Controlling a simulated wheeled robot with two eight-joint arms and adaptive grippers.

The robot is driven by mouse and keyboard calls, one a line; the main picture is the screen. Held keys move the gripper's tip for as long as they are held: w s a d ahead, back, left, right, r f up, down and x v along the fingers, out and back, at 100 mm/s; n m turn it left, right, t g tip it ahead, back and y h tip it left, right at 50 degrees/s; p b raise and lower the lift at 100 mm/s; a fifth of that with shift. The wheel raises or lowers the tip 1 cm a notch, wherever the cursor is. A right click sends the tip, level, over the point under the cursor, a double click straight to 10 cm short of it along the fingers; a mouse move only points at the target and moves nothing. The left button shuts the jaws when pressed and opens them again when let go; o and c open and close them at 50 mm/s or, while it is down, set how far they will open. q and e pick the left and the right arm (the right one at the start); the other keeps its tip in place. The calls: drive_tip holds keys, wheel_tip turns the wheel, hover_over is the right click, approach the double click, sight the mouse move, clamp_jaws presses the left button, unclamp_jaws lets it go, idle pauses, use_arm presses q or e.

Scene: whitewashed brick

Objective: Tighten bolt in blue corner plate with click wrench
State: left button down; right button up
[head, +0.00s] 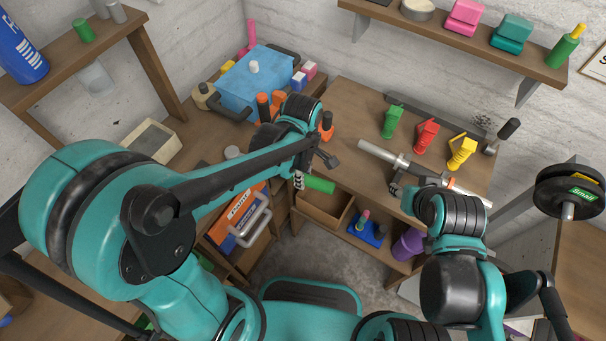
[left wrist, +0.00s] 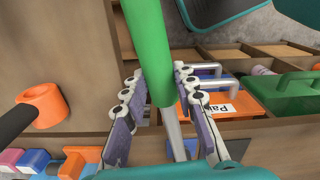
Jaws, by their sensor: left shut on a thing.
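Green (head: 391,121), red (head: 425,135) and yellow (head: 461,151) stands are on the workbench (head: 350,100). A blue box (head: 253,80) is at the back left. A blue piece (head: 368,234) with pegs lies on the lower shelf. An orange holder (left wrist: 42,103) is beside the left gripper.

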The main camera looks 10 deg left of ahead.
use_arm(q)
drive_tip(key=shift+r+p, duration=2.65)
drive_tip(key=shift+r, duration=0.75)
drive_tip(key=shift+s+f, duration=0.1)
